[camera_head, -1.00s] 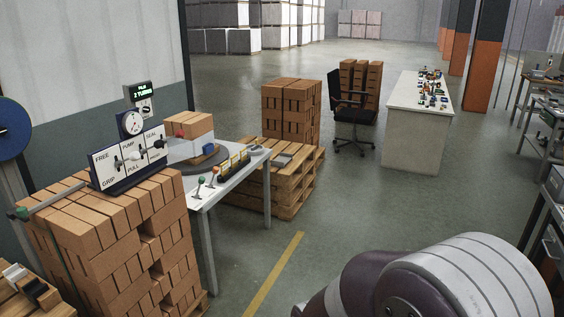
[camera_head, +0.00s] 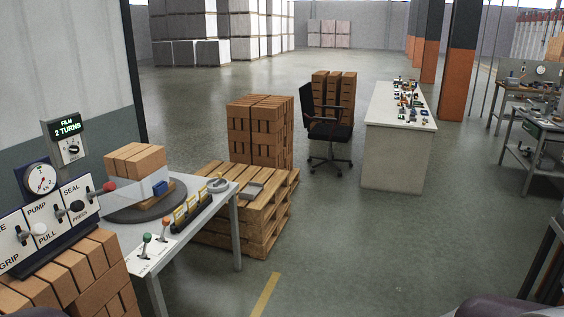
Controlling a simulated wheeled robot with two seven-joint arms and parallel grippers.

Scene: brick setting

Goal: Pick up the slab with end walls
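I cannot make out a slab with end walls for certain. Many small coloured pieces (camera_head: 413,106) lie on the long white table (camera_head: 398,150) beyond the chair, too small to tell their shapes. A flat grey piece (camera_head: 251,190) lies on the wooden pallet (camera_head: 262,215) at the centre left; its exact form is unclear. Neither of my grippers is in view.
A grey workbench (camera_head: 215,210) with a turntable (camera_head: 145,208), wrapped bricks (camera_head: 135,160) and levers stands at the left. A black office chair (camera_head: 327,135) stands left of the white table. Brick stacks (camera_head: 260,130) stand behind the pallet. The floor at the centre right is clear.

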